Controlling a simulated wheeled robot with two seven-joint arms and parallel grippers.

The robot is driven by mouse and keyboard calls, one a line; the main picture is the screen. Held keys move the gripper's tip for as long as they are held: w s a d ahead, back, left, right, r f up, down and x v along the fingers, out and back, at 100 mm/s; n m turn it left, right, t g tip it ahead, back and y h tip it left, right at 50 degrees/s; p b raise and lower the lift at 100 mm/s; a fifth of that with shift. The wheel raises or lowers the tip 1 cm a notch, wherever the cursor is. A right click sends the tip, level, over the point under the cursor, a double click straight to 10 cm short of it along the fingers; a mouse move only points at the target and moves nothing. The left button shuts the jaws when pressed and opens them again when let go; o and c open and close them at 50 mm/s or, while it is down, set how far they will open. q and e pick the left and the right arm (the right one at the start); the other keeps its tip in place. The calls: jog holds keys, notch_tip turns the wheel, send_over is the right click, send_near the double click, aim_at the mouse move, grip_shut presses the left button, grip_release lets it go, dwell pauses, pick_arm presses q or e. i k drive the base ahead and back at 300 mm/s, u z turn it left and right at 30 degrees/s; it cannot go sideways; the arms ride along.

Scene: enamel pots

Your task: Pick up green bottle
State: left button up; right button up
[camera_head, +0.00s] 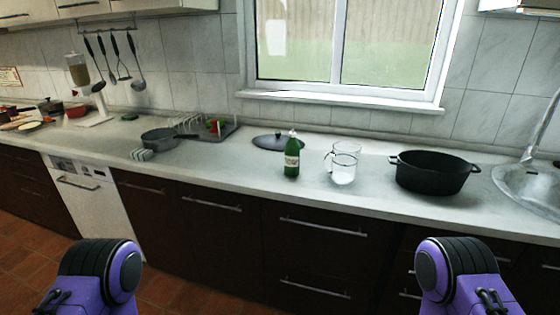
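A green bottle (292,157) with a pale label and a light-coloured cap stands upright on the white countertop, right of the picture's middle and below the window. Nothing touches it that I can see. Only purple and black parts of my two arms show at the bottom left and bottom right, well short of the counter. Neither of my grippers is in the frame.
A clear glass jug (344,168) stands close to the right of the bottle, with a large black pot (432,172) beyond it. A dark lid (277,142) lies behind the bottle. A grey pan (160,139) sits further left.

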aim_at(292, 148)
jog(key=u, duration=0.65)
jog(key=i, duration=0.9)
jog(key=z, duration=0.1)
